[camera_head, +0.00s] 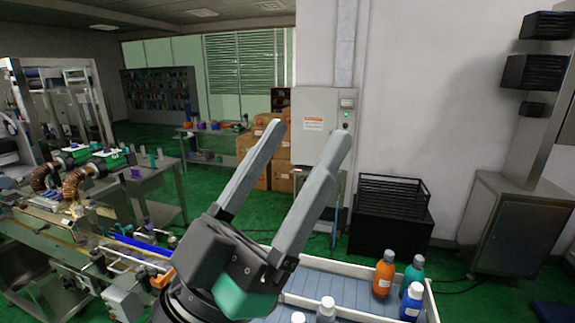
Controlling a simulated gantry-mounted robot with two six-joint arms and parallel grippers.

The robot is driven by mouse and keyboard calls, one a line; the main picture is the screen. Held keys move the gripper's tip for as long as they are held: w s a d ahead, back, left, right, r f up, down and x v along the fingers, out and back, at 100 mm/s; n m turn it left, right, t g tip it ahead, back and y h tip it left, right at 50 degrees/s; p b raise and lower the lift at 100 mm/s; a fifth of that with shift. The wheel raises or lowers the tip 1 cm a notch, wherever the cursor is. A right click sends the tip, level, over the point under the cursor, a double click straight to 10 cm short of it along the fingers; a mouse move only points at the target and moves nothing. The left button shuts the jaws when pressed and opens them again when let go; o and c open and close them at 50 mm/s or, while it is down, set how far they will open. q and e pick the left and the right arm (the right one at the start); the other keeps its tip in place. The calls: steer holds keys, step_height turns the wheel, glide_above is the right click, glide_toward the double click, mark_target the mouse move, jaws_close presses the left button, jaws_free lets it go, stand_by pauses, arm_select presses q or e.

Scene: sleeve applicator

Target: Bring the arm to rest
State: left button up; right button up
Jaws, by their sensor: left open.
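My left gripper (296,138) fills the middle of the head view. Its two long grey fingers point up and to the right, spread apart with nothing between them. The gripper is raised in front of a white-walled tray (433,302); where its arm continues is cut off at the bottom edge. My right gripper does not show.
The tray holds an orange bottle (383,276), a green bottle (413,273), a blue bottle (411,302) and white-capped bottles at the bottom edge. A conveyor machine (75,235) stands left. A black crate (391,215) and metal cabinet (515,225) stand right.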

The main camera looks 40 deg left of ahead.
arm_select(q)
steer(key=shift+s+d+r+m+t+h, duration=0.1)
steer(key=shift+s+r+m+t+h, duration=0.2)
steer(key=shift+s+r, duration=0.3)
steer(key=shift+w+r, duration=0.1)
